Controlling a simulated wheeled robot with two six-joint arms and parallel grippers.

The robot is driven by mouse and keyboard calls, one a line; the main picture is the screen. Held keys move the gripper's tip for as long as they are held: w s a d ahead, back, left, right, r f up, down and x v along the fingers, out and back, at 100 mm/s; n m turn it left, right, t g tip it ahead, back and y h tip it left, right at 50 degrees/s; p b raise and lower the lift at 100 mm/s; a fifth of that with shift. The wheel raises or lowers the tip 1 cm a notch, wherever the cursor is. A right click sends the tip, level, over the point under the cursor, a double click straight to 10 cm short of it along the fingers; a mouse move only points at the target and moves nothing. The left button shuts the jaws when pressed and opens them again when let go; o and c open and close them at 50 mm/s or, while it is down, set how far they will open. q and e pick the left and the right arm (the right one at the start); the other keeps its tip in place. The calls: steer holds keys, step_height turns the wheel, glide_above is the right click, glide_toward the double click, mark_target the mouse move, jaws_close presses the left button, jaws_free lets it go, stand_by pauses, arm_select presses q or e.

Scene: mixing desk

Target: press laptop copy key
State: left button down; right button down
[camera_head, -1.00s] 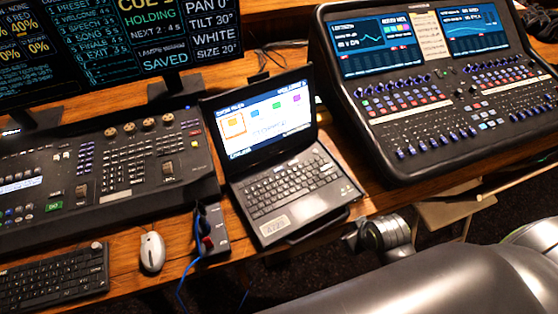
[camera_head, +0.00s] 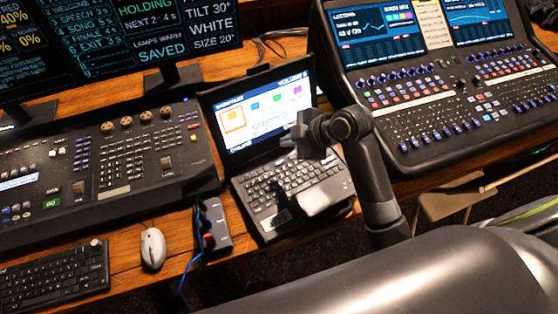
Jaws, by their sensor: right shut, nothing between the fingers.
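The open laptop (camera_head: 240,190) stands in the middle of the desk, with its screen (camera_head: 237,125) lit and showing small coloured tiles, one framed in orange. Its keyboard (camera_head: 262,188) is partly covered by a dark shape that may be my gripper's shadow. My right gripper (camera_head: 292,141) is shut and empty, in front of the screen's lower right part and seemingly above the keyboard. I cannot tell whether it touches a key. A pale grey block (camera_head: 318,198) shows over the laptop's front right; I cannot tell what it is. The copy key cannot be read. My left gripper is out of view.
A large mixing console (camera_head: 420,150) stands close at the right, and a lighting desk (camera_head: 85,170) at the left. A small black box (camera_head: 215,232) with blue cable, a mouse (camera_head: 152,248) and a keyboard (camera_head: 58,280) lie at the front left.

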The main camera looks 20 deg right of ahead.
mark_target(279, 163)
steer(key=shift+w+a+r+n+y, duration=0.3)
steer(key=shift+w+a+r+n, duration=0.2)
steer(key=shift+w+r+n, duration=0.25)
steer(key=shift+s+f, duration=0.1)
steer(key=shift+f, duration=0.05)
step_height(279, 163, down, 8)
steer(key=b, duration=0.7)
steer(key=shift+b, duration=0.3)
steer(key=shift+f, duration=0.3)
stand_by(1.0)
steer(key=shift+f+b, duration=0.3)
steer(key=shift+f, duration=0.05)
